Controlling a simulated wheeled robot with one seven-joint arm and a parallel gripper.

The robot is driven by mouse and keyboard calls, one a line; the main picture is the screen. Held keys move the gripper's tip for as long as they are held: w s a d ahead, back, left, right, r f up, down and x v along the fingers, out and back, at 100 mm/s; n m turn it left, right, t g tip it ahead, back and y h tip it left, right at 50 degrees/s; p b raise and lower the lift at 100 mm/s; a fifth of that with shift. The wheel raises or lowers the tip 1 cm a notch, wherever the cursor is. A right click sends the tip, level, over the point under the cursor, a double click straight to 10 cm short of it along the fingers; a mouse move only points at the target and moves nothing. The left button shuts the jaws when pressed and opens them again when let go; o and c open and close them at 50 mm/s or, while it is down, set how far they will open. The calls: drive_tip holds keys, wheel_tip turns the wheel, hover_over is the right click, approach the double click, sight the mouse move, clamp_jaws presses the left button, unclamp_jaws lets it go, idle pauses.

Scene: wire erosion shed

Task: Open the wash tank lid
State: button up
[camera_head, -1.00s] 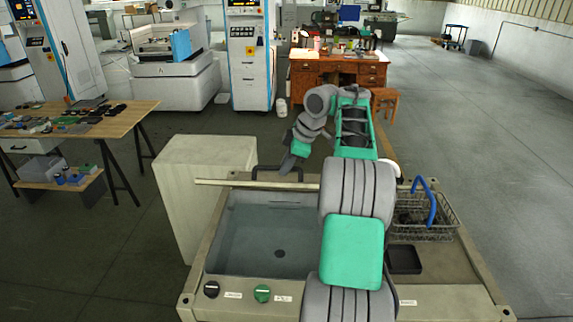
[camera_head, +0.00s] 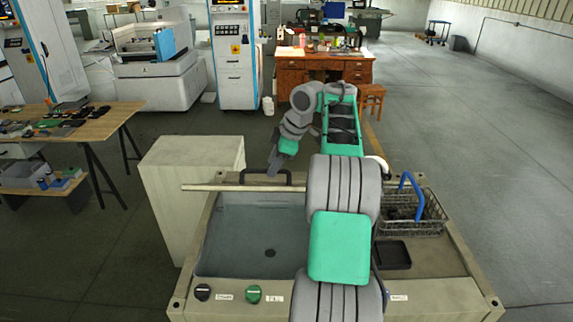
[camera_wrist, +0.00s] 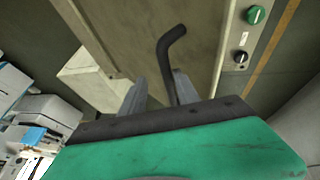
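The wash tank (camera_head: 208,230) stands in front of me with its basin (camera_head: 240,250) uncovered. The pale lid (camera_head: 215,187) stands up at the back of the basin, seen nearly edge-on in the head view. Its black handle (camera_head: 250,172) is on the far side. In the wrist view the lid face (camera_wrist: 110,35) and the bent black handle (camera_wrist: 165,45) are close ahead. My gripper (camera_head: 273,172) is at the handle. In the wrist view its fingers (camera_wrist: 158,85) are apart, with the handle bar close to the right finger; contact cannot be told.
A wire basket (camera_head: 425,222) with a blue handle and a dark tray (camera_head: 392,255) sit on the tank's right side. Knobs (camera_head: 253,293) line the front edge. A pale box (camera_head: 185,190) stands left of the tank.

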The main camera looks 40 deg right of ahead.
drive_tip(key=v, duration=0.4)
drive_tip(key=shift+d, duration=0.15)
drive_tip(key=s+d, duration=0.1)
drive_tip(key=s, duration=0.2)
drive_tip(key=s+d, duration=0.2)
drive_tip(key=s, duration=0.2)
drive_tip(key=s+d, duration=0.2)
drive_tip(key=s, duration=0.2)
drive_tip(key=shift+d+r, duration=0.1)
drive_tip(key=shift+r, duration=0.05)
